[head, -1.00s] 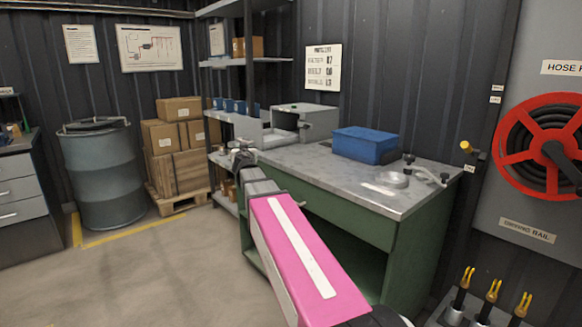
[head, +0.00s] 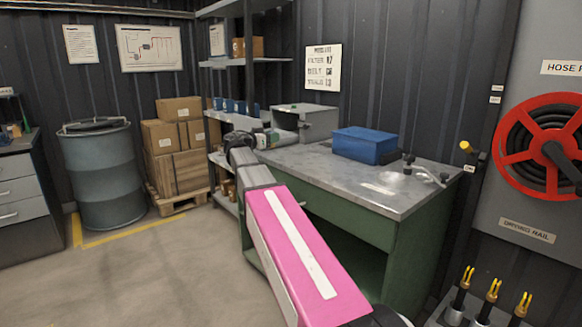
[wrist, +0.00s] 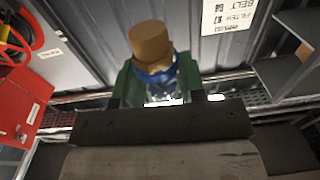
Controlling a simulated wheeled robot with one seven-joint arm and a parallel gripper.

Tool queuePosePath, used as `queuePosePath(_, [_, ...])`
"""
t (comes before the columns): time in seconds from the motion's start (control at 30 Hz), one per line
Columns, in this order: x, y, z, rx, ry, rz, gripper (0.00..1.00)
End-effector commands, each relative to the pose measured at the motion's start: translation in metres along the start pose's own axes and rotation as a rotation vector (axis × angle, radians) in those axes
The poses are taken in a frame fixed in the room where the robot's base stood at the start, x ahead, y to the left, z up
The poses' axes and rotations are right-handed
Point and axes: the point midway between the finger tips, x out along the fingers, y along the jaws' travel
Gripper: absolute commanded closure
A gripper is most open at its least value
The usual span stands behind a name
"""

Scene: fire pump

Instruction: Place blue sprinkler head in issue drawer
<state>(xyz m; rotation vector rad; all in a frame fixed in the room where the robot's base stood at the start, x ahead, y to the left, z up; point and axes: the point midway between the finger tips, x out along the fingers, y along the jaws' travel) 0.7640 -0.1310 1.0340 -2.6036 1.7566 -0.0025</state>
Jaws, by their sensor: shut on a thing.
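In the wrist view, my gripper (wrist: 155,98) is shut on the blue sprinkler head (wrist: 155,76), which shows a blue band under a brown cap between green finger pads. In the head view, my gripper (head: 268,139) is at the left end of the bench, in front of the grey drawer cabinet (head: 318,121). The sprinkler head is too small to make out there. The issue drawer is mostly hidden behind my gripper and wrist in this view, so I cannot tell whether the head is over it.
The green workbench (head: 345,212) has a grey top with a blue box (head: 365,145) and a small clamp-like fitting (head: 425,172). Shelving (head: 245,62) stands behind its left end. A red hose reel (head: 545,147) hangs at right.

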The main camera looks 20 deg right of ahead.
Motion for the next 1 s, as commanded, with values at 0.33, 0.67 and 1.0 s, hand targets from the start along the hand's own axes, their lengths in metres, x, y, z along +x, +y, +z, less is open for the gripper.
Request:
queuePosePath(0.33, [0.044, -0.002, 0.019, -0.004, 0.0, 0.04, 0.88])
queuePosePath(0.67, [0.103, -0.01, 0.056, -0.003, 0.0, 0.037, 0.88])
queuePosePath(1.0, [0.116, -0.01, 0.074, -0.002, -0.001, 0.036, 0.88])
